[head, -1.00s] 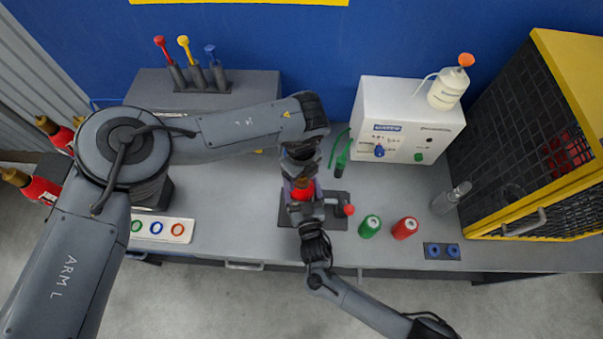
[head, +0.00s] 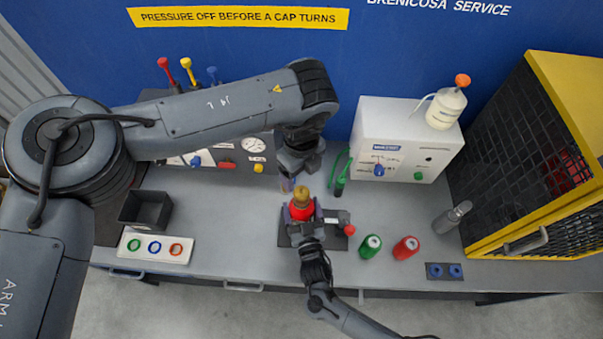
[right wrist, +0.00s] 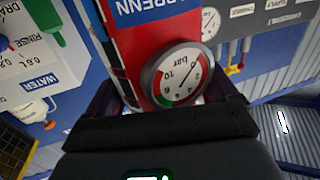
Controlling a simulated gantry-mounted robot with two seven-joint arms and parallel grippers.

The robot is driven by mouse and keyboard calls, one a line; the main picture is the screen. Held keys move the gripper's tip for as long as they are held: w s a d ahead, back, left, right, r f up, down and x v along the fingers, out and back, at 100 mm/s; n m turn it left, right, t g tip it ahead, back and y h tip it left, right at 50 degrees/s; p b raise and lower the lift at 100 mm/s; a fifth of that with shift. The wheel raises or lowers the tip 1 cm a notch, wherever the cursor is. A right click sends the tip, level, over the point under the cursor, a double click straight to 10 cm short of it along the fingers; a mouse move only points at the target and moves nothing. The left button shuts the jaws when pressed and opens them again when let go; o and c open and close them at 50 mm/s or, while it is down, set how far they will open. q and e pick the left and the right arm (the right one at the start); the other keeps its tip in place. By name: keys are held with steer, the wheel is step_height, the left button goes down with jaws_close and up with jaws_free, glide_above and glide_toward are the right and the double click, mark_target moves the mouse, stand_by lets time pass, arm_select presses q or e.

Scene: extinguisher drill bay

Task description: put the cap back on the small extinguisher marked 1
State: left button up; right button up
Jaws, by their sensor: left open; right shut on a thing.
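The small red extinguisher (head: 302,212) stands upright in a dark holder (head: 330,240) with a red-knobbed handle at the bench's middle. Its brass-coloured top (head: 302,195) shows; I cannot tell whether this is the cap, and no mark 1 is legible. My right gripper (head: 304,224) is shut around its body from the front. In the right wrist view the red body (right wrist: 135,35) and a round pressure gauge (right wrist: 178,75) fill the space between the fingers. My left gripper (head: 289,184) is open, just behind and left of the brass top, its fingers partly hidden.
Green (head: 371,246) and red (head: 406,248) cans stand to the right, near a grey bottle (head: 452,217). A white machine (head: 405,140) stands behind and a yellow-framed cage (head: 540,170) at far right. An empty black bin (head: 146,211) and a ringed white panel (head: 155,247) are left.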

steer(key=o, duration=1.9)
steer(key=shift+c, duration=0.2)
arm_select(q)
steer(key=shift+f+b, duration=0.5)
steer(key=shift+f, duration=0.05)
arm_select(e)
steer(key=s+d, duration=0.2)
steer(key=s, duration=0.8)
steer(key=shift+s, duration=0.3)
